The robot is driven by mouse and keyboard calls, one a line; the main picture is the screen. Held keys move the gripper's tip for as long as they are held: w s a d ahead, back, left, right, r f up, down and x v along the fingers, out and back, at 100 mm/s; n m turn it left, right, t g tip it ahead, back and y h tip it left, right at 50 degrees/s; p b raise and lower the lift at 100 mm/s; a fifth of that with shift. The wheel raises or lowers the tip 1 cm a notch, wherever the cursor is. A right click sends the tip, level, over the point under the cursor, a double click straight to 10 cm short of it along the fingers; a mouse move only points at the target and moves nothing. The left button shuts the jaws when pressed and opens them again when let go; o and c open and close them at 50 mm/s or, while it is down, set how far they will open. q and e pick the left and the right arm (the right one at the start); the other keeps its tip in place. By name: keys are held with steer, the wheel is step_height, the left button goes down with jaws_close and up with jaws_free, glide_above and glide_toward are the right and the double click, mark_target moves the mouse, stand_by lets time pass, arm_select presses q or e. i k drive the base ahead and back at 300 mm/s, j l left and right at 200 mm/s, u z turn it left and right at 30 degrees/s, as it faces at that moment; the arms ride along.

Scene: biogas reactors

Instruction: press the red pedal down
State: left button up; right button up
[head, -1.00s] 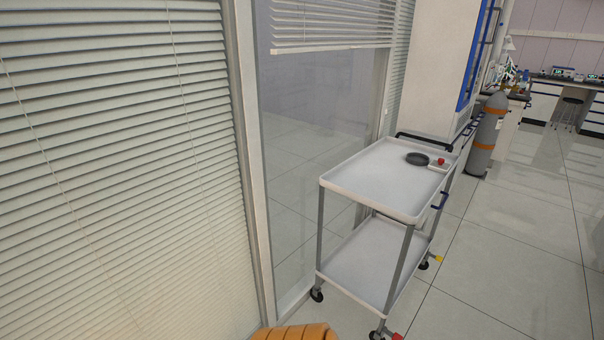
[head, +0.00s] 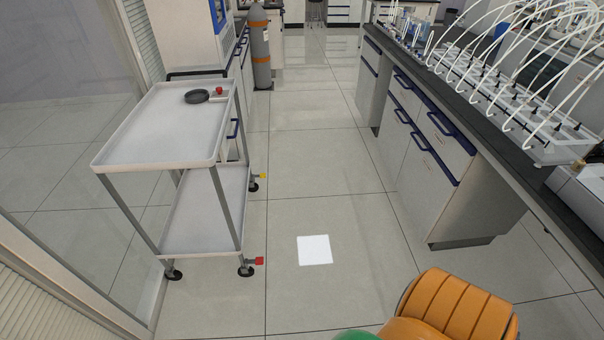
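The red pedal (head: 259,261) sits low at the near right caster of a white two-shelf cart (head: 150,140). A yellow pedal (head: 263,176) sits at the cart's far right caster. Whether the red pedal is up or down is too small to tell. A small red item (head: 219,91) and a dark round dish (head: 197,97) are on the cart's top shelf. Neither of my grippers is in view.
A white square (head: 315,250) lies on the floor right of the red pedal. A lab bench (head: 430,150) with blue-handled drawers runs along the right. A grey gas cylinder (head: 261,50) stands behind the cart. The aisle between is clear.

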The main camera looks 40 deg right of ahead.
mark_target(258, 260)
steer(key=z, duration=0.8)
